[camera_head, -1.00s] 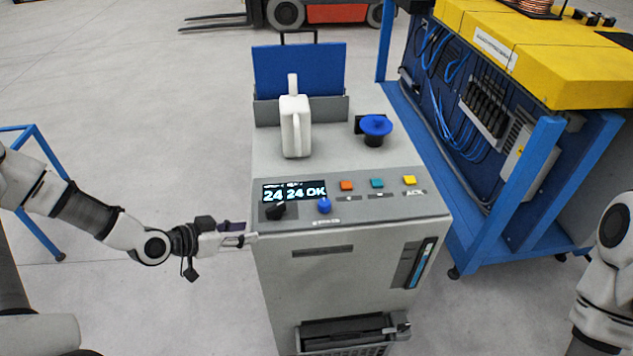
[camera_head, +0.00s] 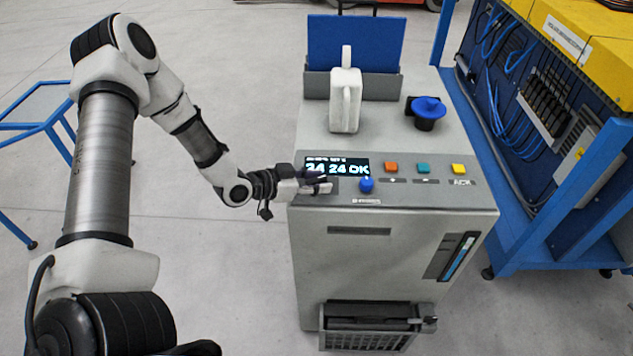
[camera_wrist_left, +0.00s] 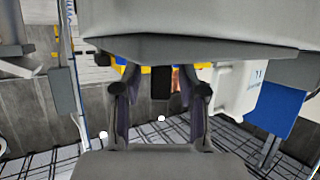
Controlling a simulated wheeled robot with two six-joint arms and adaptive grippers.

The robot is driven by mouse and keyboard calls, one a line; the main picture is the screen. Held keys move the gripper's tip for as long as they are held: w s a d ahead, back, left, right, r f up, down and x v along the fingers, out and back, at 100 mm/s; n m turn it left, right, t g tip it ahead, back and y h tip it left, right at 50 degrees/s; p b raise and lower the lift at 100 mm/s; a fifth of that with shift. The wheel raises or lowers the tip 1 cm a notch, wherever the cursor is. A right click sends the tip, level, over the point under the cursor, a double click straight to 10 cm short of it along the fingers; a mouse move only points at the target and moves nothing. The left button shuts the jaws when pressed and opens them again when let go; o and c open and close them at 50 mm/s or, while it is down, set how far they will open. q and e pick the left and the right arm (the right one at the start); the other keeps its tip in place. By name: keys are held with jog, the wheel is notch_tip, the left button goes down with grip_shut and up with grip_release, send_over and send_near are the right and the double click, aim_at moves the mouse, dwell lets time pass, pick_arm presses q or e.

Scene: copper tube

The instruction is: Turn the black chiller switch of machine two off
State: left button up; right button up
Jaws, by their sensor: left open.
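The machine (camera_head: 392,258) is a grey cabinet with a sloped panel and a lit display (camera_head: 345,167) reading OK. My left gripper (camera_head: 322,187) is at the panel's left end, just below the display. It is open. In the left wrist view, which is upside down, the black switch (camera_wrist_left: 160,84) shows as a dark block between the two fingers (camera_wrist_left: 160,98). I cannot tell whether a finger touches it. In the head view the gripper covers most or all of the switch. A blue knob (camera_head: 366,185) sits right of the gripper. My right gripper is out of view.
Orange (camera_head: 391,168), teal (camera_head: 424,168) and yellow (camera_head: 458,168) buttons line the panel. A white jug (camera_head: 345,100) and a blue-capped part (camera_head: 427,110) stand on top, before a blue board (camera_head: 354,42). A blue-framed bench (camera_head: 550,215) is at right.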

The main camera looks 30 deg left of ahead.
pick_arm(q)
grip_shut()
jog(key=shift+y, duration=0.3)
jog(key=shift+d+f+n+t+y+b, duration=0.15)
jog(key=shift+n+t+y+b, duration=0.45)
jog(key=shift+n+y+b, duration=0.75)
jog(key=n+y+b, duration=0.4)
jog(key=y, duration=0.1)
jog(key=shift+n, duration=0.25)
jog(key=n+y+b, duration=0.1)
jog(key=n+y, duration=0.1)
jog(key=y, duration=0.1)
jog(key=shift+n, duration=0.3)
jog(key=shift+r+n+g+y, duration=0.2)
jog(key=shift+n+g+y, duration=0.5)
jog(key=shift+n+y, duration=0.45)
